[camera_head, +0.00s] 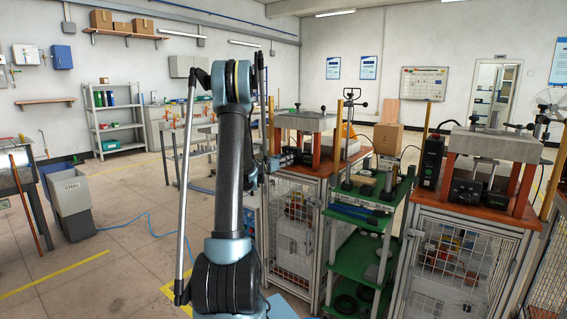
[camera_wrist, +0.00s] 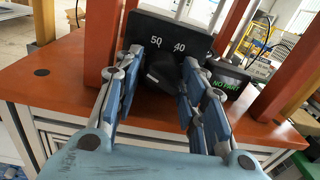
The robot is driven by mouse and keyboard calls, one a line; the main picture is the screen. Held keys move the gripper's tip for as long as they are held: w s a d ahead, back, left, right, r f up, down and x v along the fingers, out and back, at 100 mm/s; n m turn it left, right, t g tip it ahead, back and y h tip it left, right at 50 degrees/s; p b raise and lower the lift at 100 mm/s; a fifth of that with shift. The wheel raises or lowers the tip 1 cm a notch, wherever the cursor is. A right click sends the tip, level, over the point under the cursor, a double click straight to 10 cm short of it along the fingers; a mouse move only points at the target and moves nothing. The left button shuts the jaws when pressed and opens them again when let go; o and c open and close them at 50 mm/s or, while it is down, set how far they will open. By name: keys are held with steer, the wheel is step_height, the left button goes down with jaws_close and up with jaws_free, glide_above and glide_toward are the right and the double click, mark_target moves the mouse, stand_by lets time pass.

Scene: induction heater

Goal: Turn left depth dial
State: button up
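In the wrist view a black dial (camera_wrist: 166,70) sits on a dark panel (camera_wrist: 146,27) with the white numbers 50 and 40 above it. My gripper (camera_wrist: 158,66) has its two blue-grey fingers spread, one on each side of the dial. The dial lies between the fingertips; I cannot tell whether either finger touches it. The dial's lower part and pointer are hard to make out. In the head view, my arm stands in front of the left station (camera_head: 305,122), and the gripper and dial cannot be clearly made out there.
A black box with a green "NO PART" display (camera_wrist: 228,86) stands close to the right finger. Orange posts (camera_wrist: 101,40) flank the panel on the orange bench top (camera_wrist: 55,80). In the head view a green shelf cart (camera_head: 350,262) and a second station (camera_head: 495,145) stand to the right.

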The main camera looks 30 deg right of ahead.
steer(key=c, duration=0.4)
steer(key=shift+w+m, duration=0.1)
steer(key=shift+m, duration=1.3)
steer(key=o, duration=1)
steer(key=shift+o, duration=0.2)
steer(key=shift+a, duration=0.1)
steer(key=v, duration=1.2)
